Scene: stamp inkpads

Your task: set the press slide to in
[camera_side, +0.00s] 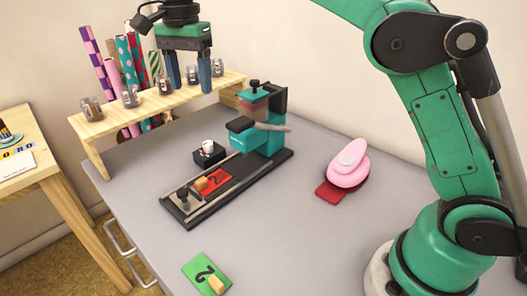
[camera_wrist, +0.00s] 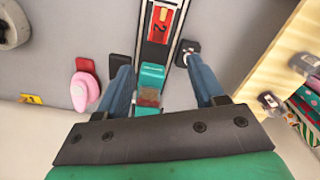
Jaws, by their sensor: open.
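The press (camera_side: 262,122) is teal and black, with a grey lever, at the far end of a long black track (camera_side: 268,166). The press slide (camera_side: 186,203) sits at the near left end of the track, out from under the press head, with a black knob at its outer end. It carries a red card (camera_side: 212,181) marked 2 with a tan block on it. In the wrist view, the red card (camera_wrist: 163,22) is at the top and the press (camera_wrist: 152,76) is between my fingers. My gripper (camera_side: 189,88) is open and empty, high above the table, left of the press head.
A small black stand (camera_side: 209,157) with a white-and-red item is beside the track. A wooden shelf (camera_side: 160,103) with jars runs behind. A pink punch (camera_side: 346,172) is at right. A green card (camera_side: 204,270) lies in front. The table right of the track is mostly clear.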

